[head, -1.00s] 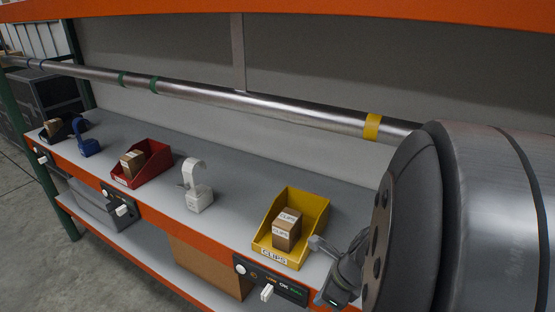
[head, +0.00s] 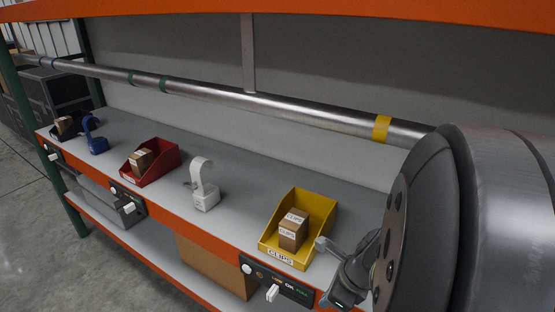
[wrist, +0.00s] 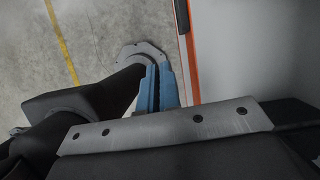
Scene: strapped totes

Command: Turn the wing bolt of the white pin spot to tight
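The white pin spot (head: 206,196) stands on the grey shelf top in the head view, between the red bin and the yellow bin, with its hook-shaped clamp upright. A small grey part, possibly its wing bolt (head: 188,184), sticks out at its left; its setting is too small to tell. The pin spot is not in the wrist view. In the wrist view my gripper (wrist: 158,68) has blue fingers close together, seemingly shut with nothing between them, above the floor beside an orange-edged shelf. My gripper's fingers cannot be made out in the head view, so it is apart from the pin spot.
A steel pipe (head: 300,113) with coloured bands runs above the shelf. A red bin (head: 166,172), a yellow bin (head: 318,212) and a blue clamp fixture (head: 97,145) stand on the shelf. Switch panels line the orange front edge (head: 180,226). An orange beam (head: 300,10) crosses overhead.

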